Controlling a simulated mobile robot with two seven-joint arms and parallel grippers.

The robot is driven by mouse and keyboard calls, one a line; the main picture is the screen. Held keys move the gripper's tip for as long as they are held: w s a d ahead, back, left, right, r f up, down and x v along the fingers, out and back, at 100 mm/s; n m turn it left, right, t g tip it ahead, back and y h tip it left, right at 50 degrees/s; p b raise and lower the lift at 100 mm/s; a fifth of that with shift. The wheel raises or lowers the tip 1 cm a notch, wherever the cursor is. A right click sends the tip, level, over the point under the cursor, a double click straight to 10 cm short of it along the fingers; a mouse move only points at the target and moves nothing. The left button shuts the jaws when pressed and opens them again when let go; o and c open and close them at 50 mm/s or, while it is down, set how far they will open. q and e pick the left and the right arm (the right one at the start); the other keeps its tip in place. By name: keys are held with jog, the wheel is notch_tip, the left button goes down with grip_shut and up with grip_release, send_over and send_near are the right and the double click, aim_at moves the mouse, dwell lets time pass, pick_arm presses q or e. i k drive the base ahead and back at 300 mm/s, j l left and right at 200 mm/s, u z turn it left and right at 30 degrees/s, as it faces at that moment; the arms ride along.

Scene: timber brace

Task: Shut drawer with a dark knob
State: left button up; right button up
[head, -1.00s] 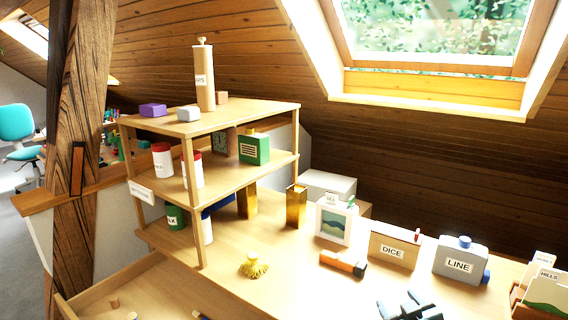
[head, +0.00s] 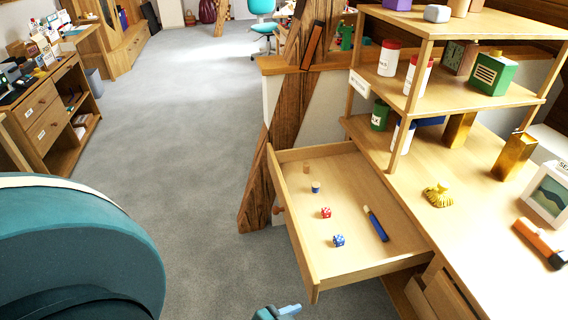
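A wooden drawer (head: 318,268) is pulled well out from the left side of the desk, and I look down into it. A small reddish-brown knob (head: 278,210) shows at the outer face of its front panel, partly hidden. In the drawer lie a red die (head: 326,212), a blue die (head: 338,240), a blue-handled tool (head: 376,224) and small cork-like pieces. A blue shape at the bottom edge looks like the tip of my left gripper (head: 277,313), apart from the drawer front. It is cut off, so its opening does not show. My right gripper is out of the picture.
A large teal rounded shape (head: 75,250), like a chair back, fills the lower left. Grey floor (head: 200,150) is clear between it and the drawer. A timber post (head: 293,110) stands behind the drawer. A shelf unit (head: 440,110) stands on the desk at right.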

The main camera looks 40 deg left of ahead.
aim_at(349, 182)
jog(key=k+u, duration=0.1)
jog(key=u, duration=1)
jog(key=i+j+z, duration=0.1)
jog(key=i+z, duration=0.2)
jog(key=i+j+z, duration=0.2)
jog(key=i+z, duration=0.15)
